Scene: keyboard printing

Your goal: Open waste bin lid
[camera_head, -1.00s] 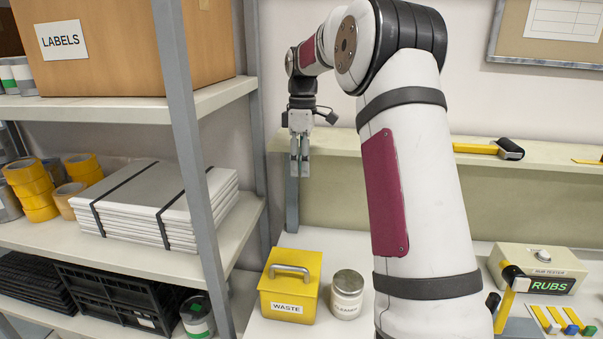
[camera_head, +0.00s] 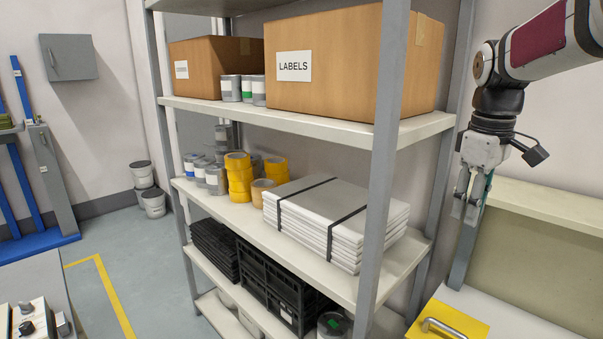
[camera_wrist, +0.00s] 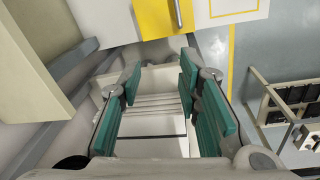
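The yellow waste bin (camera_head: 462,322) is at the bottom right of the head view, cut off by the frame edge. Its lid looks shut, with a grey metal handle (camera_head: 440,328) on top. In the wrist view the yellow bin (camera_wrist: 158,22) and its handle (camera_wrist: 177,12) show at the top edge, beyond my fingertips. My gripper (camera_head: 468,205) hangs above and behind the bin, close to the shelf post, apart from the lid. In the wrist view its teal finger pads (camera_wrist: 160,82) stand apart with nothing held between them.
A metal shelf (camera_head: 285,240) stands left of my gripper, its right post close by. It holds cardboard boxes (camera_head: 340,65), yellow tape rolls (camera_head: 238,178), white stacked panels (camera_head: 335,225) and black crates (camera_head: 280,290). A ledge (camera_head: 545,215) runs along the wall at right.

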